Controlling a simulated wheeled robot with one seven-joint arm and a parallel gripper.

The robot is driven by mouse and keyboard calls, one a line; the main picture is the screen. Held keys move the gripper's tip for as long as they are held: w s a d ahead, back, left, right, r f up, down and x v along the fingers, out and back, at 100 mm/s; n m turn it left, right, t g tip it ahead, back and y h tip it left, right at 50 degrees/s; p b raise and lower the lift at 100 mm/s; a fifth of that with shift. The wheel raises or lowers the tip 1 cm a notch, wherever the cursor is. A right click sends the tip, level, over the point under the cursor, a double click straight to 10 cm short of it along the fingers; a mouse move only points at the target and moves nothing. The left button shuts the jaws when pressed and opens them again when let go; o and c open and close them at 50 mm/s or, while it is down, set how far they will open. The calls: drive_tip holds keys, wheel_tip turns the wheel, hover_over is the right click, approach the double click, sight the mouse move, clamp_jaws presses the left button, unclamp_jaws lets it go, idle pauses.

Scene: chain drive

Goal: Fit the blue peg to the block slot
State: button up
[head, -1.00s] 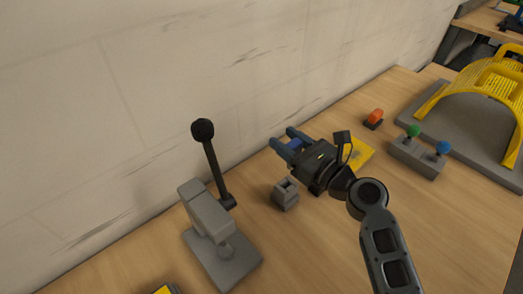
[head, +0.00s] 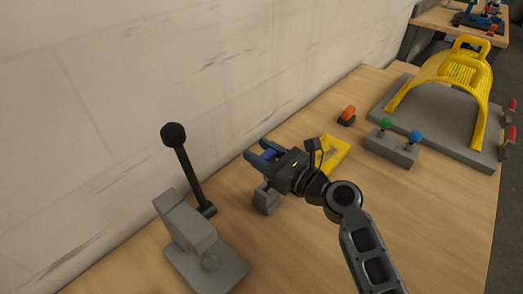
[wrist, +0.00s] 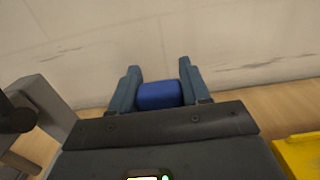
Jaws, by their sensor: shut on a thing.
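My gripper (head: 261,160) is shut on the blue peg (head: 268,155), which sits between the two blue-grey fingers. The peg also shows in the wrist view (wrist: 160,95), where my gripper (wrist: 158,80) has a finger on each side of it. The small grey block with the slot (head: 266,198) stands on the table just below and in front of my gripper in the head view. My gripper partly covers its top, so the slot is hidden. I cannot tell whether peg and block touch. The block is not visible in the wrist view.
A grey lever press (head: 190,225) with a black-knobbed lever stands left of the block. A yellow plate (head: 330,152), an orange switch (head: 347,115) and a grey box with green and blue knobs (head: 393,148) lie to the right. The wall is close behind.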

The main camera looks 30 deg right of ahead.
sight(262, 184)
drive_tip(key=shift+f+b, duration=0.85)
drive_tip(key=shift+f, duration=0.55)
drive_tip(key=shift+p, duration=0.55)
idle(0.6)
drive_tip(key=shift+f+b, duration=2.15)
drive_tip(key=shift+f, duration=0.4)
drive_tip(key=o, duration=1.1)
drive_tip(key=shift+o, duration=0.2)
drive_tip(key=shift+s, duration=0.1)
drive_tip(key=v, duration=0.7)
drive_tip(key=shift+s+d+b, duration=0.15)
drive_tip(key=shift+s+b, duration=0.1)
drive_tip(key=shift+b, duration=0.05)
